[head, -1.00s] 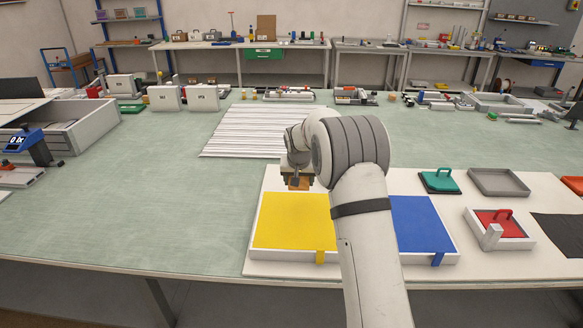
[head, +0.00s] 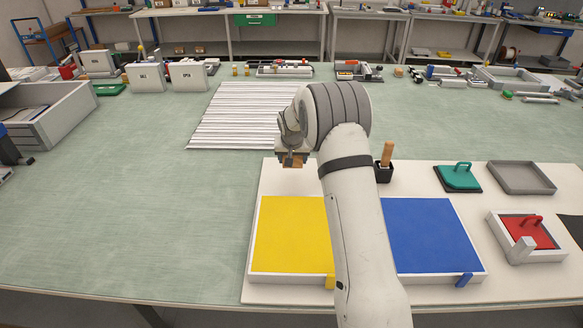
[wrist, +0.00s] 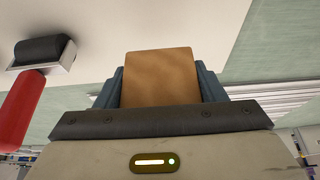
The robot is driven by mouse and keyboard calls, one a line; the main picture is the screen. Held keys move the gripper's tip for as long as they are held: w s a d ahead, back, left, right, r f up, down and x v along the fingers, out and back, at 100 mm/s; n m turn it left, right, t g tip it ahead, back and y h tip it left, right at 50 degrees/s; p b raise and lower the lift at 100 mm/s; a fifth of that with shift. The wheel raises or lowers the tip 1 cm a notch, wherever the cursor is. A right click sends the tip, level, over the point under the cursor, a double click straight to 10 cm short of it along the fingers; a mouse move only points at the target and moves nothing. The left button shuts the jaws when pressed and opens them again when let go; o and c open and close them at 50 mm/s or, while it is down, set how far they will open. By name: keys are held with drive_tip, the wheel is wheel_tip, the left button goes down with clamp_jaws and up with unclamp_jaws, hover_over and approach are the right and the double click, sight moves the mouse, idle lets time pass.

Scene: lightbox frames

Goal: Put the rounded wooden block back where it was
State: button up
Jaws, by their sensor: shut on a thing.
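The wooden block (wrist: 160,78) is held between the two blue-grey fingers of my gripper (wrist: 160,90) in the wrist view; its far end sticks out past them. In the head view the block (head: 292,161) shows small and brown under my gripper (head: 291,155), above the back edge of the white board. The gripper is shut on it. Whether the block touches anything below cannot be told. My arm hides the strip between the yellow tray (head: 290,235) and the blue tray (head: 430,237).
A ridged white panel (head: 240,112) lies behind my gripper. A black holder (head: 383,172) with an upright wooden handle stands right of my arm. A green-handled lid (head: 459,178), a grey tray (head: 522,178) and a red-lidded box (head: 526,232) are further right.

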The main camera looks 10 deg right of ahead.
drive_tip(key=shift+a+f+p, duration=0.1)
drive_tip(key=shift+f+p, duration=0.4)
drive_tip(key=shift+f, duration=1.85)
drive_tip(key=shift+s+r, duration=0.1)
drive_tip(key=shift+s, duration=0.05)
drive_tip(key=shift+f, duration=0.2)
drive_tip(key=o, duration=1)
drive_tip(key=shift+r, duration=0.15)
